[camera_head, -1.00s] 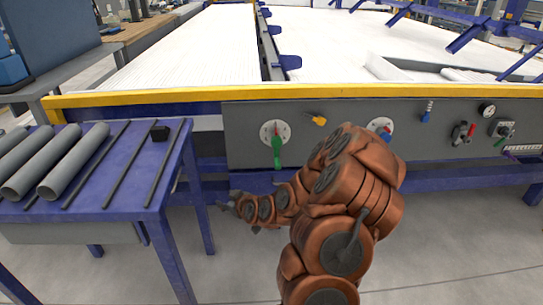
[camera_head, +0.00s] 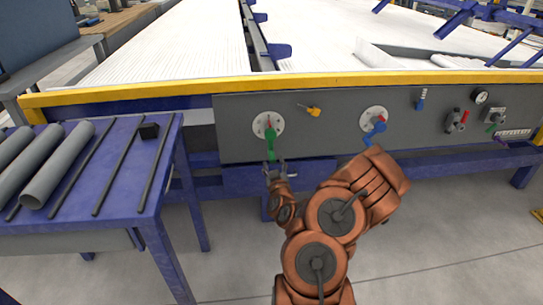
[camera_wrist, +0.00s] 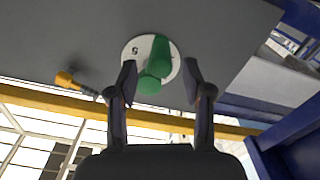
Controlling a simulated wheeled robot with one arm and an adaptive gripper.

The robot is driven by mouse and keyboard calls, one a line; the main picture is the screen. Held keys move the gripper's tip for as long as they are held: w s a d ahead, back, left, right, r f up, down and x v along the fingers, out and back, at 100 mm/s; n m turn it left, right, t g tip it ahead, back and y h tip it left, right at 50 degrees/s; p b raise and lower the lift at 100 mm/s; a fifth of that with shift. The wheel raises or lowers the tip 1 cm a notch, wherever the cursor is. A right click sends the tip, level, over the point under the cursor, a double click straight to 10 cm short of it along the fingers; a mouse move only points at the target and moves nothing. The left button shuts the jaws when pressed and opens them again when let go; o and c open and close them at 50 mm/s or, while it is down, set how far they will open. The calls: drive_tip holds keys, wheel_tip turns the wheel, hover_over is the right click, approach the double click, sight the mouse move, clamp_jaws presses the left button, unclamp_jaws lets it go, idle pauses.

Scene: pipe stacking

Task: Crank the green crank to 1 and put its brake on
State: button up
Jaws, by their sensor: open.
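The green crank (camera_head: 270,143) sits on a white round dial (camera_head: 275,121) on the grey panel, its handle hanging down. My gripper (camera_head: 275,168) is just below the handle, open. In the wrist view the green crank (camera_wrist: 154,66) lies between the two spread fingers of my gripper (camera_wrist: 159,80), with a gap on each side. A "5" shows on its dial (camera_wrist: 136,48); the crank hides other marks. A small yellow-orange lever (camera_head: 312,110) is right of the dial; it also shows in the wrist view (camera_wrist: 72,82). I cannot tell whether it is the brake.
A blue crank (camera_head: 375,130) on another dial is farther right, beyond my arm. A blue lever (camera_head: 421,100), red handle (camera_head: 460,120) and gauge (camera_head: 480,97) follow. A blue table (camera_head: 120,200) with grey pipes (camera_head: 58,163) stands at left. A yellow rail (camera_head: 340,80) runs above the panel.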

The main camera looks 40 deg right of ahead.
sight(271, 151)
drive_tip(key=shift+w+d+f+b, duration=0.1)
drive_tip(key=shift+w+f+b, duration=0.3)
drive_tip(key=shift+b, duration=0.85)
drive_tip(key=w+b, duration=0.1)
drive_tip(key=b, duration=0.2)
drive_tip(key=shift+d+r, duration=0.3)
drive_tip(key=shift+d, duration=0.05)
drive_tip(key=shift+x, duration=1)
drive_tip(key=shift+b+x, duration=0.55)
drive_tip(key=shift+x, duration=0.95)
drive_tip(key=shift+d+r, duration=0.1)
drive_tip(key=shift+r, duration=0.05)
drive_tip(key=shift+c, duration=0.3)
clamp_jaws()
